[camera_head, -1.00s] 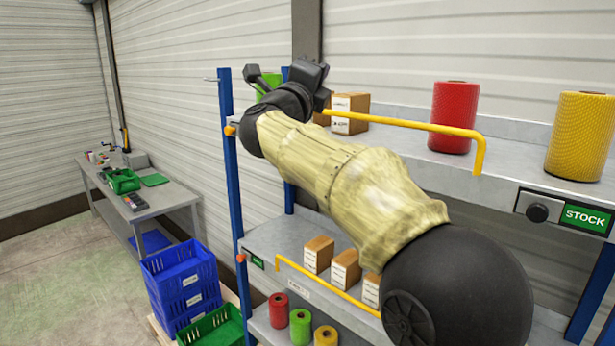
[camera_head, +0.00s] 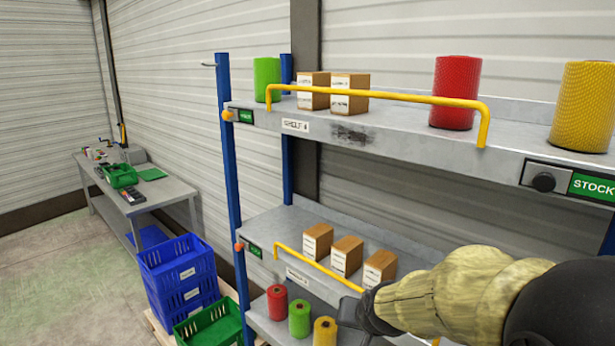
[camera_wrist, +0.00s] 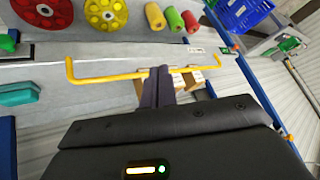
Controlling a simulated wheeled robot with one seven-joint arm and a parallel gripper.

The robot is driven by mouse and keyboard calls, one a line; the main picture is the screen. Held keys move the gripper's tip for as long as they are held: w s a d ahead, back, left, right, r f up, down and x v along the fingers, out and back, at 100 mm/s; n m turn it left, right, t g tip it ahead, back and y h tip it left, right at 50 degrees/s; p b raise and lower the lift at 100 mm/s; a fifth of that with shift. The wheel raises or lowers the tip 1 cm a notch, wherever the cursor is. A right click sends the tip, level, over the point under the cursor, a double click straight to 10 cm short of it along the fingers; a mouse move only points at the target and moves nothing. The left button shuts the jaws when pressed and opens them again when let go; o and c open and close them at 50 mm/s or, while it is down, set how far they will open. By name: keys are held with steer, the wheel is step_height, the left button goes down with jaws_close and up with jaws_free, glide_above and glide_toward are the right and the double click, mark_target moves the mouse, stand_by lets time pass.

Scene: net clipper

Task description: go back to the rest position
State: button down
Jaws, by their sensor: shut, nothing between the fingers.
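My gripper shows in the wrist view (camera_wrist: 160,86) with its two dark fingers together and nothing between them. In that view it is in front of a yellow rail (camera_wrist: 105,78) and some cardboard boxes (camera_wrist: 190,80). In the head view my arm is low at the right, in front of the lower shelves. A dark part of its end is near the right end of the lower yellow rail (camera_head: 325,272); the fingertips cannot be made out there.
Blue crates (camera_head: 180,275) and a workbench (camera_head: 150,195) stand left.

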steer(key=s+d+f+n+g, duration=0.1)
steer(key=s+d+f+g, duration=0.1)
steer(key=s+f, duration=0.2)
steer(key=s+d+f+n+g+h, duration=0.1)
steer(key=s+d+f+g, duration=0.2)
steer(key=s, duration=0.7)
steer(key=shift+s+b+x, duration=0.25)
steer(key=shift+b+x, duration=0.2)
steer(key=shift+x, duration=0.6)
steer(key=shift+f, duration=0.1)
